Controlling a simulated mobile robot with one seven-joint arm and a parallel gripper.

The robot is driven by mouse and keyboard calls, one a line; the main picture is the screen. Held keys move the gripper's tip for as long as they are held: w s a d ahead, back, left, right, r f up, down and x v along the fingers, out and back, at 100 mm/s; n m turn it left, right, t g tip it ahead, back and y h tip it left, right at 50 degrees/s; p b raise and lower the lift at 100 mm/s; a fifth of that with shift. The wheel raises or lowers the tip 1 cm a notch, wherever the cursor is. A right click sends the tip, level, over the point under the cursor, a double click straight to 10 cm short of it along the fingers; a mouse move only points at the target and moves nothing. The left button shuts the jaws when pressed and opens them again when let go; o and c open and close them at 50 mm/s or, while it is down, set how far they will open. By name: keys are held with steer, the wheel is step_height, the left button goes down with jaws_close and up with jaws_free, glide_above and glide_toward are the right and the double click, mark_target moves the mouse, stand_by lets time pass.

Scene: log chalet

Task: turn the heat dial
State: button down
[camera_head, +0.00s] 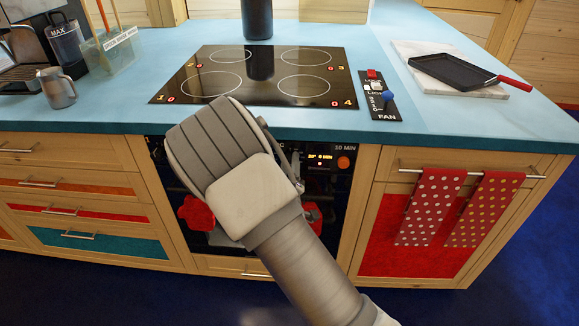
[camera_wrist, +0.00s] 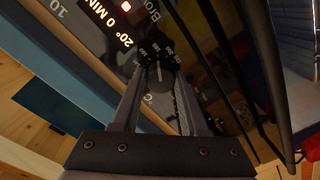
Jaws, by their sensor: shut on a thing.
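The heat dial (camera_wrist: 160,76) is a small dark round knob on the black oven panel, with white numbers around it and a °C mark below. My gripper (camera_wrist: 160,88) has one finger on each side of the dial and is shut on it. The dial's white pointer line runs roughly along the picture's vertical. The lit display (camera_wrist: 108,22) beside it reads 20° and 0 MIN. In the head view my wrist and arm hide the dial and fingers; the oven panel (camera_head: 322,149) shows to the right of the wrist.
An orange knob (camera_head: 343,162) sits right of the display, under a 10 MIN label. A dark bar (camera_wrist: 265,60) runs close to the fingers at right. Above are the countertop (camera_head: 480,132), cooktop (camera_head: 225,92) and fan control (camera_head: 379,100). Dotted towels (camera_head: 430,205) hang at right.

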steer(key=shift+a, duration=0.1)
steer(key=shift+c, duration=2.2)
jaws_free()
steer(key=s+p, duration=0.2)
steer(key=s, duration=1.5)
steer(key=shift+s+r, duration=0.25)
steer(key=shift+r, duration=0.05)
